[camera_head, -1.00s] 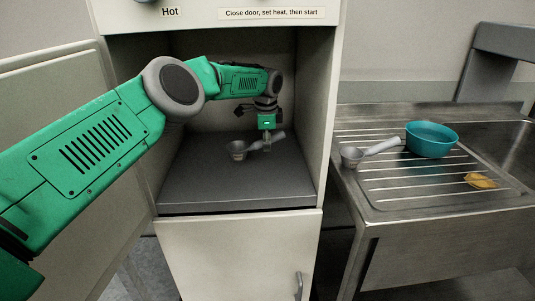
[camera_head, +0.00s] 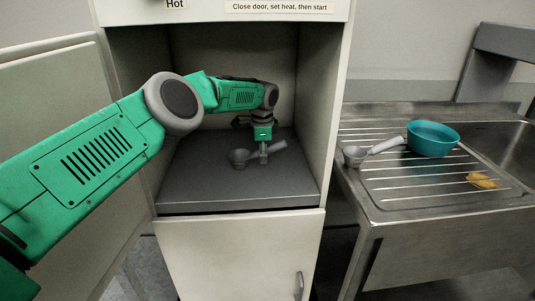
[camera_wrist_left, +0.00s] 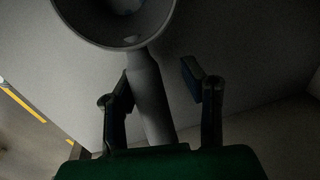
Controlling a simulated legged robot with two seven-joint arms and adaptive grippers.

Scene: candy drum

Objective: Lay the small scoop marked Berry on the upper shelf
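A small grey scoop (camera_head: 240,158) is at the dark shelf (camera_head: 190,190) inside the open cabinet, its bowl to the left and its handle to the right. Any marking on it is too small to read. My left gripper (camera_head: 263,157) points down over the handle. In the left wrist view, the gripper (camera_wrist_left: 160,85) has its fingers apart on either side of the scoop's handle (camera_wrist_left: 151,105). A gap shows between the handle and the right finger; the left finger is close to the handle. My right gripper is out of view.
Cabinet walls enclose my left forearm. The open door (camera_head: 50,85) stands at left. The shelf's front is clear.

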